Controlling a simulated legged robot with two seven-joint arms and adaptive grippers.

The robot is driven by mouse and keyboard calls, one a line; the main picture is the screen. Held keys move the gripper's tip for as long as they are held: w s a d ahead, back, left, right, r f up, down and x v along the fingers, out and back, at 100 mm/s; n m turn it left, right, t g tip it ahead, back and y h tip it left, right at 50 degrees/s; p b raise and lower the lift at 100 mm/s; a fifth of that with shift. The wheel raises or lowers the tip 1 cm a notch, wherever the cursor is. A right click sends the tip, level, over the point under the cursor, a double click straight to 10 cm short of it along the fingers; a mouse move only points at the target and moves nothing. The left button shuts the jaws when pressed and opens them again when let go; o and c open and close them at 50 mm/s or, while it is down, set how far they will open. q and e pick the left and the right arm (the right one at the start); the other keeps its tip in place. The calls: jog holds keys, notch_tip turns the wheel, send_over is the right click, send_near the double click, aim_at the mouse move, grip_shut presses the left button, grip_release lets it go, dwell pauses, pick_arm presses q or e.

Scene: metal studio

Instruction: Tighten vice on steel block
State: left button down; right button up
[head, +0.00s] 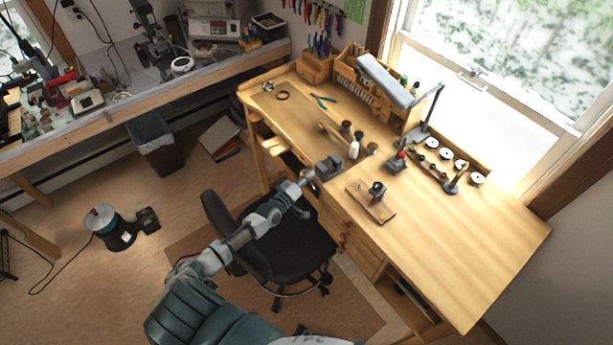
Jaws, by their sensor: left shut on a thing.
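A small dark grey vice (328,166) sits at the front edge of the wooden workbench (460,235), left of the bench's middle. My left arm reaches up from the lower left. My left gripper (307,177) is at the near left side of the vice, shut on what appears to be the vice handle; the fingers cover most of it. I cannot make out the steel block between the jaws at this size, nor how wide the jaws stand. My right gripper is not in view.
A wooden board with a small dark device (377,189) lies right of the vice. A white bottle (354,149) and small pots stand behind it. A desk lamp (386,80) rises at the back. A black chair (265,240) stands under my left arm. The bench's right part is clear.

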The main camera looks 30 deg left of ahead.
pick_arm(q)
jog(key=n, duration=0.1)
jog(key=f+n+g, duration=0.1)
jog(key=n, duration=0.1)
jog(key=shift+s+d+f+n, duration=0.2)
jog(key=shift+n, duration=0.1)
jog(key=shift+f+n+g+h+b, duration=0.1)
jog(key=shift+n+g+h+b, duration=0.4)
jog(key=shift+n, duration=0.7)
jog(key=shift+w, duration=0.1)
jog(key=c, duration=1.1)
grip_release()
jog(key=shift+w+r, duration=0.1)
jog(key=shift+r, duration=0.1)
